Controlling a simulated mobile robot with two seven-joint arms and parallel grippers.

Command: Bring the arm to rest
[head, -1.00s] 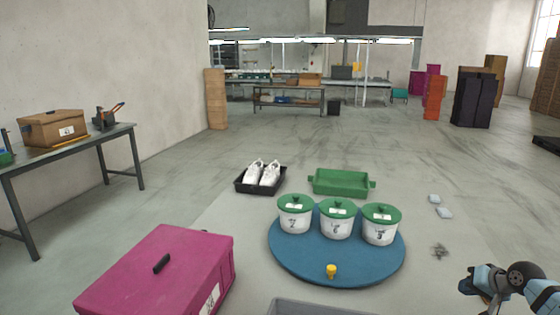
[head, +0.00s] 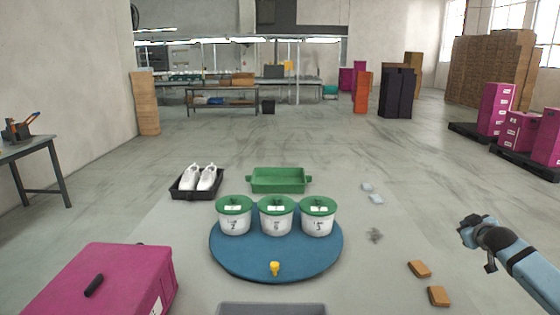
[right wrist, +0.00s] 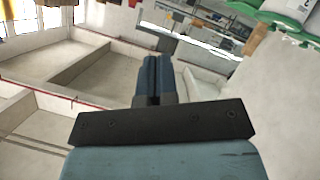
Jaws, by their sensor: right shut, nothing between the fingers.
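My right arm comes in from the right edge of the head view, with the right gripper (head: 466,229) held out to the right of the round blue mat. In the right wrist view the two dark blue fingers (right wrist: 152,78) lie together, shut with nothing between them. The wrist view shows walls, floor and part of a green-lidded white tub (right wrist: 288,14) in the upper right corner, apart from the fingers. My left gripper is not in view.
A round blue mat (head: 240,262) bears three green-lidded white tubs (head: 276,222) and a small yellow object (head: 275,268). A magenta box (head: 90,280), a black tray (head: 182,194) with white shoes and a green tray (head: 278,181) stand around it. Two orange-brown blocks (head: 419,269) lie near my right arm.

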